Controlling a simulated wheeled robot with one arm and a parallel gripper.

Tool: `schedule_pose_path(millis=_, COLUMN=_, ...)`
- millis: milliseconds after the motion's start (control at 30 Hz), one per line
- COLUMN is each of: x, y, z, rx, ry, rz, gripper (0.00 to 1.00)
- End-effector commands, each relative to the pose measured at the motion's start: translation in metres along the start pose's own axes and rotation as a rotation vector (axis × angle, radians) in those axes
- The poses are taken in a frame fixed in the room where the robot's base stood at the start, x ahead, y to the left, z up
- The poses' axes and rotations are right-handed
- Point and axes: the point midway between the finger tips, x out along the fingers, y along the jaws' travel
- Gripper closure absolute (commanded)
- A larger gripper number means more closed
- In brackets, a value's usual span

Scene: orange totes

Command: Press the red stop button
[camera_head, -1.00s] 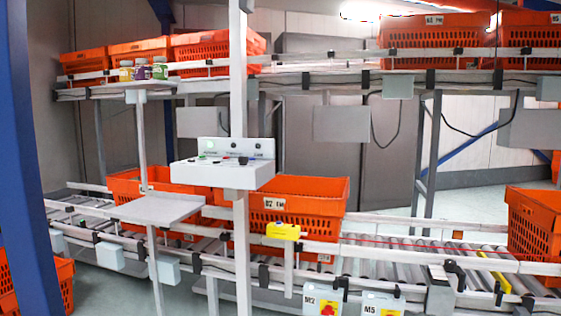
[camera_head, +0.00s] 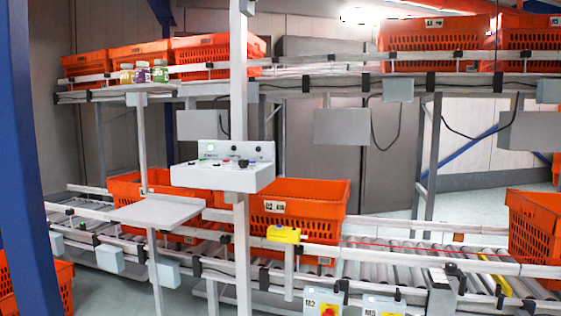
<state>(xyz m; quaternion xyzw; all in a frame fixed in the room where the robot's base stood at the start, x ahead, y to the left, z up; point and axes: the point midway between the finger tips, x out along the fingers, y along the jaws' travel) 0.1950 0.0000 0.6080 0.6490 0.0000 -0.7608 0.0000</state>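A white control box (camera_head: 222,177) is fixed to a pale upright post left of the picture's middle. Its top carries a small red button (camera_head: 228,162), with a dark knob (camera_head: 243,163) just to the right. A green lamp (camera_head: 210,147) shows on the box's raised back panel. The controls are small here, and I cannot read their labels. My gripper is not in view.
Orange totes stand on the lower roller conveyor (camera_head: 390,262) and the upper shelf (camera_head: 320,85). A small grey table (camera_head: 158,211) is left of the post. A yellow sensor box (camera_head: 284,234) sits below right. A blue pillar (camera_head: 25,170) stands at the left edge.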

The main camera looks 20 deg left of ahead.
Motion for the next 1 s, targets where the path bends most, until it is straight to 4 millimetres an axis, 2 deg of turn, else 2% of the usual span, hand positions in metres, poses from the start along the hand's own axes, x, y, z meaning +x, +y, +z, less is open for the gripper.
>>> schedule_pose_path(millis=167, x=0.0, y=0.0, z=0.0, rx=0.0, ry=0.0, rz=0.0, gripper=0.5)
schedule_pose_path(millis=600, x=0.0, y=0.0, z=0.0, rx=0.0, ry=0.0, rz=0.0, gripper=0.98)
schedule_pose_path(millis=1000, x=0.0, y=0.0, z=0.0, rx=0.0, ry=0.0, rz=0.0, gripper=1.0)
